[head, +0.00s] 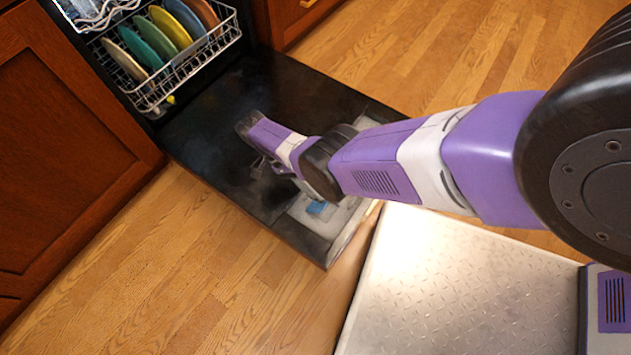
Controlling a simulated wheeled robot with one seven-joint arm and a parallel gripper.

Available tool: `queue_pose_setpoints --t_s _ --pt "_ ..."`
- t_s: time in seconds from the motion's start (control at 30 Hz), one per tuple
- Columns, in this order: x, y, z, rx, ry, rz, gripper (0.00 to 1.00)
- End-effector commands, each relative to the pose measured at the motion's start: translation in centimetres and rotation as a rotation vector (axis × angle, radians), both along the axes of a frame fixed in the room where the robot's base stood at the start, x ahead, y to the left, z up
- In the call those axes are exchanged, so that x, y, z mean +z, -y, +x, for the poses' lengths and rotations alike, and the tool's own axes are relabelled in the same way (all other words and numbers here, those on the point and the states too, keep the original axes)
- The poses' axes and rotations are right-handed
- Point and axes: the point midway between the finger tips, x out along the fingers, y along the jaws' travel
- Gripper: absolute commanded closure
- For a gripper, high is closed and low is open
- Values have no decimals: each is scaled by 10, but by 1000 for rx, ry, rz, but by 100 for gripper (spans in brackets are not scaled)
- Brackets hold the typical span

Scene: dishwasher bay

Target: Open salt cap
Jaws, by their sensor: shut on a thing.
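My gripper (258,168) is over the open black dishwasher door (215,125), at the end of my purple and white arm. It is small and dark against the door. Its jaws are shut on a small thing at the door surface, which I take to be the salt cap. The cap's shape is mostly hidden by the gripper and dark in this view. I cannot tell whether it is seated or loose. A grey panel with a blue patch (318,208) lies on the door, partly behind my arm.
A white rack (190,70) with several coloured plates stands in the dishwasher at the upper left. Wooden cabinets (60,150) flank it. Wood floor (190,270) is clear at the lower left. A metal plate surface (450,290) lies at the lower right.

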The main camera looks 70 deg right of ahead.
Motion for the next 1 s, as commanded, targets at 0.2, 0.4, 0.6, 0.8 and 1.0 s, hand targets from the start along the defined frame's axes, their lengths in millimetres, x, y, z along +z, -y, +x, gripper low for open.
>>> queue_pose_setpoints --t_s 0.2,0.4,0.6,0.8,1.0 --pt "-4 0 3 -2 -61 17 100" --pt "-2 1 4 -1 -83 22 100" --pt "-1 1 4 -2 -87 22 100" --pt "-1 1 4 -1 -86 21 100" --pt "-1 1 5 -1 -85 21 53"
